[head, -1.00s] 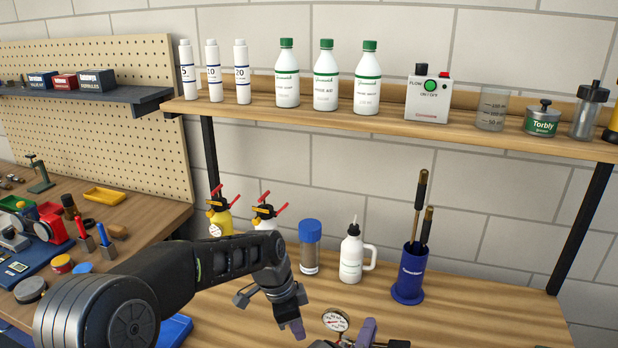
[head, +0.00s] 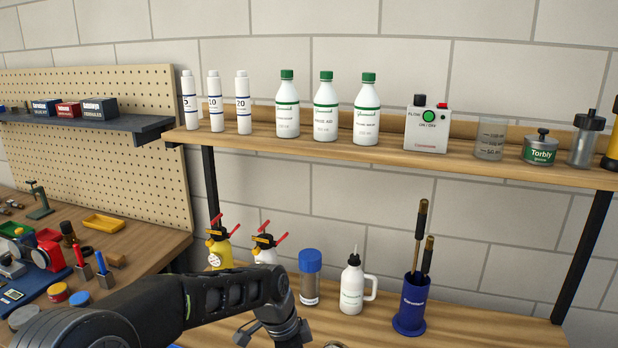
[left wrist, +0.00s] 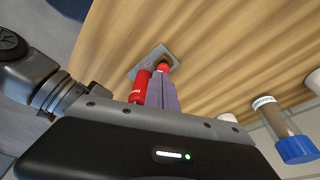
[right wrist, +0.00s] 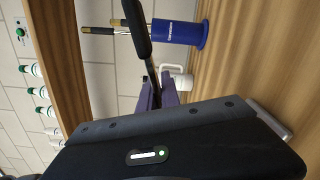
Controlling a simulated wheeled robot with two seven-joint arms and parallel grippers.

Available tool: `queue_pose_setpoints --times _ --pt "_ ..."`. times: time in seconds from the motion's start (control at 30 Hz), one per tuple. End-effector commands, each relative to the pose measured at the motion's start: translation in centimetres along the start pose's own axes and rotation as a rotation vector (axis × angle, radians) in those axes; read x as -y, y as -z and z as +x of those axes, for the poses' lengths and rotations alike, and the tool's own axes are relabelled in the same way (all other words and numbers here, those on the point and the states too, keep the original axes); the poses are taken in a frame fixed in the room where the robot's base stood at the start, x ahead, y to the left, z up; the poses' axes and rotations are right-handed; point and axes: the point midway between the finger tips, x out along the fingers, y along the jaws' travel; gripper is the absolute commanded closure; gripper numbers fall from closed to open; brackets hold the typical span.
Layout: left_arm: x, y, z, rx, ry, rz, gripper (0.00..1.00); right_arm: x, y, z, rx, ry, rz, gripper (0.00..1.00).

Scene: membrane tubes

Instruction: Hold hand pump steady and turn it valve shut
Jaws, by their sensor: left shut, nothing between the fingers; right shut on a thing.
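The hand pump is mostly below the head view; only a sliver of its round gauge (head: 335,345) shows at the bottom edge. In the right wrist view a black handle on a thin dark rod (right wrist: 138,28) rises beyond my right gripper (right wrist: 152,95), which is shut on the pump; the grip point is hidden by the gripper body. In the left wrist view a red part (left wrist: 139,86) stands on a grey plate (left wrist: 155,60). My left gripper (left wrist: 168,85) is shut and empty close beside the red part; I cannot tell if they touch. The valve is not clearly visible.
A brown-filled jar with a blue cap (head: 309,277), a white squeeze bottle (head: 351,288) and a blue holder with brushes (head: 411,305) stand behind. Two sprayers (head: 264,245) stand at left. The upper shelf (head: 400,155) carries bottles and a switch box.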

Motion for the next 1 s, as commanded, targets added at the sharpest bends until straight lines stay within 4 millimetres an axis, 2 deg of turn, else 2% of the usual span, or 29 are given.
queue_pose_setpoints --times 0.53,0.7,1.0 --pt "0.0 -1.5 5.6 0.001 -0.002 -0.001 1.00 0.1 0.0 0.0 -0.001 0.002 -0.001 1.00" --pt "0.0 -1.6 6.4 0.000 -0.001 -0.001 1.00 0.1 0.0 0.0 -0.001 0.002 -0.001 1.00" --pt "0.0 -1.7 6.5 0.000 -0.001 0.000 1.00 0.1 0.0 0.0 -0.001 0.002 -0.001 1.00"
